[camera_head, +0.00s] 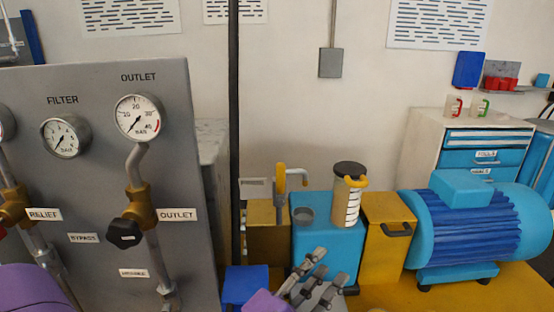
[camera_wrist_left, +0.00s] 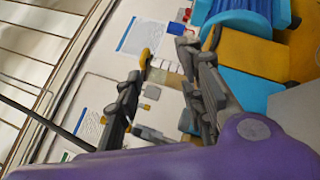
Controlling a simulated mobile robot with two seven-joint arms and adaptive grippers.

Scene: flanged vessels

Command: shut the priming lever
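A yellow upright lever (camera_head: 281,180) with a short grey side arm stands above a yellow box; I take it for the priming lever. A small plate, too small to read, is beside it on the left. My left gripper (camera_head: 331,266) is low in front of the blue pump box, right of and below the lever, apart from it. In the left wrist view, the two grey fingers of my left gripper (camera_wrist_left: 163,62) are spread with nothing held. A yellow tip (camera_wrist_left: 146,57) shows by one finger there; I cannot tell whether it is the lever. My right gripper is not in view.
A clear cylinder (camera_head: 347,195) with a dark cap and yellow handle stands on the blue box (camera_head: 328,238). A blue motor (camera_head: 470,225) is at the right. A dark vertical pole (camera_head: 234,120) and a grey gauge panel (camera_head: 100,90) stand left of the lever.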

